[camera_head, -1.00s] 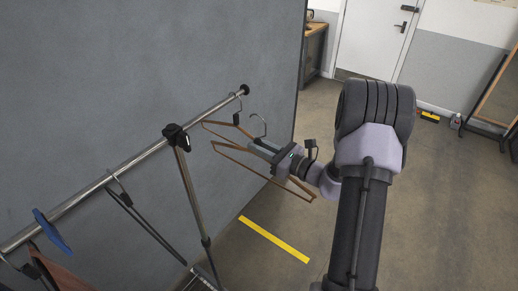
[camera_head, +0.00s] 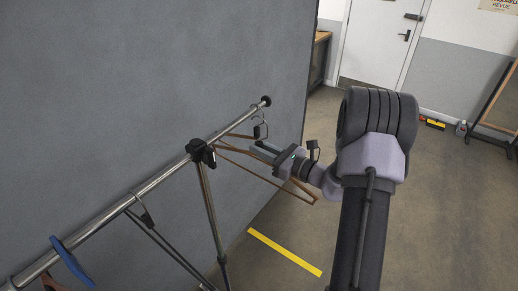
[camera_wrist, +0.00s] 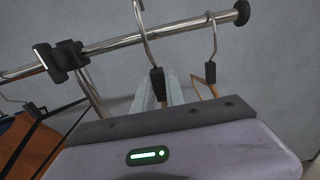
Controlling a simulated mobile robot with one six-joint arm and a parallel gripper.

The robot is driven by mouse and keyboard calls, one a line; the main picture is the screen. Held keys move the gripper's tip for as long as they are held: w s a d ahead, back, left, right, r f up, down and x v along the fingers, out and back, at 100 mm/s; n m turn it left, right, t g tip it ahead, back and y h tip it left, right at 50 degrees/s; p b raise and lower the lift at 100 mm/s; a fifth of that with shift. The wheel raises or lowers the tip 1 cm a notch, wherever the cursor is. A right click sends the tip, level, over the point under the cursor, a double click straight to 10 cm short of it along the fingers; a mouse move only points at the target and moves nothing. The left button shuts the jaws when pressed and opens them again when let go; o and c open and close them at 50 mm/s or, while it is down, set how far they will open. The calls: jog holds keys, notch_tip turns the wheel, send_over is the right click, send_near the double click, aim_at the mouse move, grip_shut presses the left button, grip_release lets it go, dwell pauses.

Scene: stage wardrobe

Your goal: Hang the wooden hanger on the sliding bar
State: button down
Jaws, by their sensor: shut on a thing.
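My gripper (camera_head: 264,150) is shut on the wooden hanger (camera_head: 300,196), close to the far end of the metal bar (camera_head: 235,123). In the wrist view, the held hanger's metal hook (camera_wrist: 148,50) rises from a black collar between the pale fingers (camera_wrist: 157,92) and passes in front of the bar (camera_wrist: 115,42).
A black clamp (camera_head: 201,152) on a metal upright holds the bar left of my gripper. A dark hanger (camera_head: 145,216) and a blue hanger (camera_head: 72,262) are further left. A grey wall panel (camera_head: 150,70) stands behind. Open floor with a yellow strip (camera_head: 285,252) lies below.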

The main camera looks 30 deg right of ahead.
jog(key=shift+b+x, duration=0.3)
jog(key=shift+x, duration=3.75)
jog(key=shift+a, duration=0.1)
jog(key=shift+f+b, duration=1.7)
jog(key=shift+f, duration=0.05)
jog(key=c, duration=1.3)
grip_release()
